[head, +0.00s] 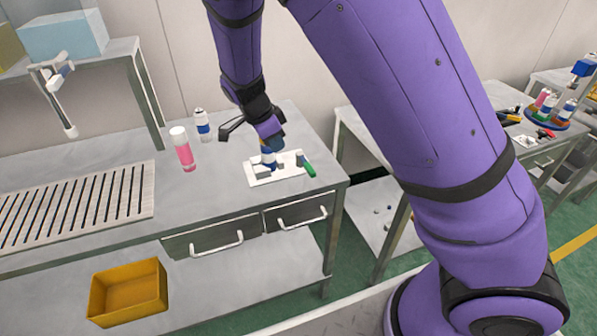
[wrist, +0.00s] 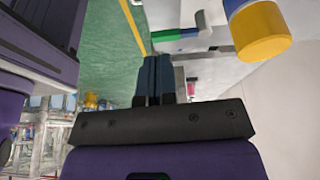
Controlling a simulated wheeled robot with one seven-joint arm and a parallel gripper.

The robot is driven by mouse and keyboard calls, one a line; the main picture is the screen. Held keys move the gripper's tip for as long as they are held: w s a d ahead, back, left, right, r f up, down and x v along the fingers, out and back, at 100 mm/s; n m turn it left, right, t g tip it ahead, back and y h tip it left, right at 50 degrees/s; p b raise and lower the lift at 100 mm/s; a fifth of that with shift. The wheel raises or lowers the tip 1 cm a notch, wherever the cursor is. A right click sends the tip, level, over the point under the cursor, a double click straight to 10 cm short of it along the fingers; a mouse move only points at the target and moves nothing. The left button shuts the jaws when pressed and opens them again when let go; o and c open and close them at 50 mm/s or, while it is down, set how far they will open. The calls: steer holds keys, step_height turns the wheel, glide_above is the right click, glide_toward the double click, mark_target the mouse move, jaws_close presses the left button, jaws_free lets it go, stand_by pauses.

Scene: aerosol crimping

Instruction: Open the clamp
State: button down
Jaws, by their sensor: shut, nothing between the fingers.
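The clamp fixture sits on a white plate (head: 257,181) near the right end of the workbench. Its green handle (head: 309,169) sticks out at the plate's right side, and the handle also shows in the wrist view (wrist: 168,36). A blue-and-white can (head: 268,160) stands on the plate, partly hidden under my wrist. In the wrist view a yellow-ended blue-and-white cylinder (wrist: 262,32) is at upper right. My gripper (wrist: 153,62) is shut and empty, its fingertips just below the handle in that view; whether they touch cannot be told. My gripper is mostly hidden in the head view.
A pink can (head: 183,149) and a white-and-blue can (head: 202,125) stand left of the fixture. A slotted metal tray (head: 150,190) lies at the bench's left. A yellow bin (head: 128,292) is on the lower shelf. The bench front beside the plate is clear.

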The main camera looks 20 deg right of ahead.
mark_target(306, 168)
steer(key=shift+a+f, duration=0.4)
steer(key=shift+a, duration=0.05)
steer(key=shift+f, duration=0.1)
steer(key=x, duration=0.9)
steer(key=shift+d, duration=0.2)
steer(key=d, duration=0.3)
steer(key=shift+w+f, duration=0.1)
steer(key=shift+f, duration=0.2)
steer(key=shift+d, duration=0.65)
